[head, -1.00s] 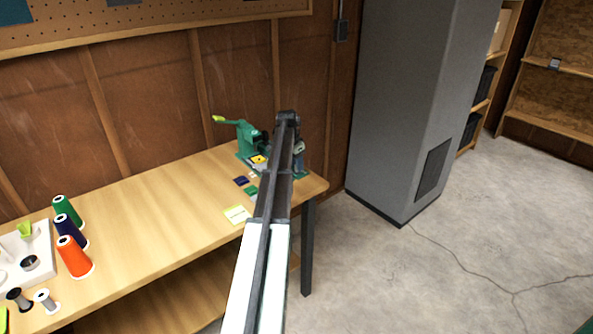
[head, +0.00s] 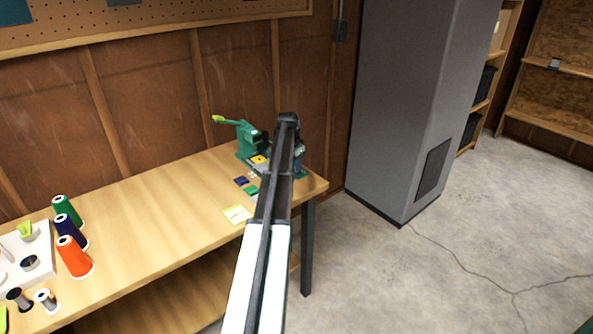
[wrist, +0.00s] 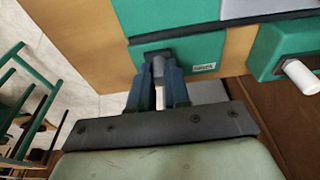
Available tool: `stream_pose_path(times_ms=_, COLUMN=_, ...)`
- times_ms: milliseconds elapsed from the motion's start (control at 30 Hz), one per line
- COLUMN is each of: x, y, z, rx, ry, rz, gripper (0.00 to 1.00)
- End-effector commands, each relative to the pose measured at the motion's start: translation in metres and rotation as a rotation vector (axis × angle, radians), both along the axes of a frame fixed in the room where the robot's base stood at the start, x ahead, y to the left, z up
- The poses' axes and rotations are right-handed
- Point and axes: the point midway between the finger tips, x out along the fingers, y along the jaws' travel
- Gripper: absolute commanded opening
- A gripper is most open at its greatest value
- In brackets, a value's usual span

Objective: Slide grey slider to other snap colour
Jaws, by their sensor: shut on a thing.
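In the wrist view my gripper (wrist: 162,84) has blue fingers closed on a small grey upright piece, the grey slider (wrist: 158,66). The slider stands at a dark slot in a green base plate (wrist: 200,55) that carries a small white label (wrist: 204,67). Its lower part is hidden between the fingers. In the head view the green machine (head: 246,135) with a yellow-green lever tip stands at the far right of the bench. My arm hides the slider and most of my gripper there. I cannot make out the snap colours beside the slider.
A green block with a white knob (wrist: 300,75) is to the right in the wrist view. Small coloured cards (head: 237,214) lie on the wooden bench (head: 165,205) before the machine. Thread cones (head: 73,257) stand at the left. The bench middle is clear.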

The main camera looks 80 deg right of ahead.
Motion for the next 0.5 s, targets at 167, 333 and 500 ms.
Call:
stream_pose_path(times_ms=167, x=0.001, y=-0.002, z=0.0, rx=0.0, ry=0.0, rz=0.0, gripper=0.0)
stream_pose_path(times_ms=333, x=0.006, y=-0.007, z=0.0, rx=0.0, ry=0.0, rz=0.001, gripper=0.0)
stream_pose_path(times_ms=500, x=0.012, y=-0.013, z=0.0, rx=0.0, ry=0.0, rz=0.001, gripper=0.0)
